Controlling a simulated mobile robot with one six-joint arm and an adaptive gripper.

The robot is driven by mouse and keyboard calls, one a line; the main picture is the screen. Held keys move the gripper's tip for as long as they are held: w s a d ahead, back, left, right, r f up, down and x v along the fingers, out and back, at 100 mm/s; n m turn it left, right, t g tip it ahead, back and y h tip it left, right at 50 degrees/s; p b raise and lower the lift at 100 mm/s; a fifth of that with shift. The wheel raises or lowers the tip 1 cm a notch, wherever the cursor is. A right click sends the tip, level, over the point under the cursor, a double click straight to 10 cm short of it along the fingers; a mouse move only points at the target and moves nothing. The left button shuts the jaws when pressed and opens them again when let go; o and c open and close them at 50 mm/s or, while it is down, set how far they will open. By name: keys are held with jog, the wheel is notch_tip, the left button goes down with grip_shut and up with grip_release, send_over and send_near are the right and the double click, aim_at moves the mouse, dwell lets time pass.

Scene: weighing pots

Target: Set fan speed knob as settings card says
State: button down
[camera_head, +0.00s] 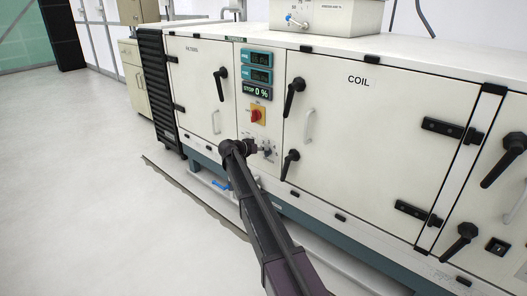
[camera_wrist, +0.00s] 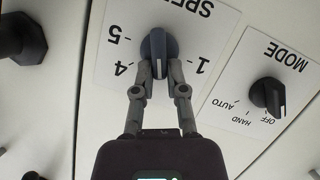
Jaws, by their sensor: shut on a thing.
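The fan speed knob (camera_wrist: 158,50) is a dark grey round knob with a raised bar, on a white plate (camera_wrist: 112,30) marked SPEED, upside down in the wrist view. The numbers 5, 4 and 1 show around it; others are hidden or out of view. My gripper (camera_wrist: 159,72) is shut on the knob's bar, one finger on each side. The bar runs roughly up and down in the picture, its near end between 4 and 1. In the head view my gripper (camera_head: 264,147) reaches the control panel and hides the knob. I cannot make out a settings card.
A MODE knob (camera_wrist: 268,96) with OFF, HAND and AUTO sits beside the speed plate. Above are a red and yellow switch (camera_head: 257,115) and a display (camera_head: 257,91) reading STOP 0 %. Black door handles (camera_head: 293,97) stick out nearby. The floor at left is clear.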

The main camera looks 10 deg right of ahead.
jog(key=n+b, duration=0.1)
jog(key=w+n+g+h, duration=0.1)
jog(key=shift+d+f+n+b, duration=0.15)
jog(key=shift+f+n+b, duration=0.15)
jog(key=shift+f+b, duration=0.05)
jog(key=n+h+b, duration=0.1)
jog(key=n+b, duration=0.1)
jog(key=n, duration=0.1)
jog(key=f+n+g+h+b, duration=0.1)
jog(key=n+h+b, duration=0.1)
jog(key=n+b, duration=0.1)
jog(key=shift+w+h, duration=0.15)
jog(key=shift+h, duration=0.15)
jog(key=shift+n, duration=0.3)
jog(key=c, duration=0.7)
grip_release()
jog(key=shift+a, duration=0.2)
jog(key=shift+a, duration=0.1)
jog(key=shift+r, duration=0.15)
